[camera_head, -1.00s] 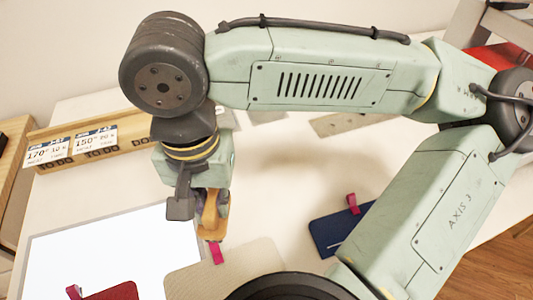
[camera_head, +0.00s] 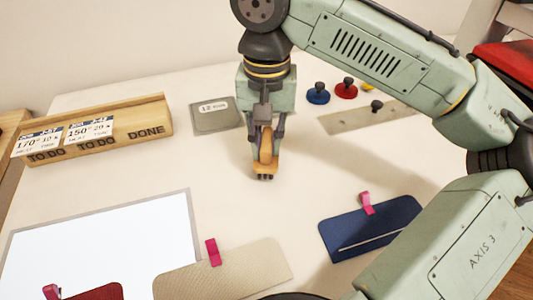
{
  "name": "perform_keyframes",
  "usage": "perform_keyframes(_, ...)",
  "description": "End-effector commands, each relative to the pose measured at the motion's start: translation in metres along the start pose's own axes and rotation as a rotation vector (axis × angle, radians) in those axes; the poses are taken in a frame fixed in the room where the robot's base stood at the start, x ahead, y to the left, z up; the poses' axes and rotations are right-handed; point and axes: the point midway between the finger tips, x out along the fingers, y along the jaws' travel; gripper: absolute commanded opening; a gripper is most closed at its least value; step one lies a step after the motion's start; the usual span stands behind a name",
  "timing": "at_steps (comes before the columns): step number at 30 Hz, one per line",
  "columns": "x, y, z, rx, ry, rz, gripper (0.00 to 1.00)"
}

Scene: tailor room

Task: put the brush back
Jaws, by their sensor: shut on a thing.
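The brush (camera_head: 264,169) has an orange-tan wooden body and a dark underside. My gripper (camera_head: 265,150) is shut on the brush and points down, with the brush below its fingers. The brush is over the bare middle of the table, in front of the grey plate. I cannot tell whether it touches the table. The fingers hide part of the brush's upper body.
A wooden rack (camera_head: 150,130) with cards stands at the back left. A grey plate (camera_head: 216,116) marked 12 mm, several coloured knobs (camera_head: 318,94) and a metal strip (camera_head: 345,122) lie behind. Navy (camera_head: 340,230), beige (camera_head: 240,270) and red (camera_head: 95,292) cloth pieces and a white board (camera_head: 100,245) lie in front.

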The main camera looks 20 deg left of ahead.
Motion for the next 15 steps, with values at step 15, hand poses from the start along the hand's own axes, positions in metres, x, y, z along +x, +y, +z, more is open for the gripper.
perform_keyframes(15,0.0217,-0.0002,0.0002,0.0,-0.001,-0.001,0.0)
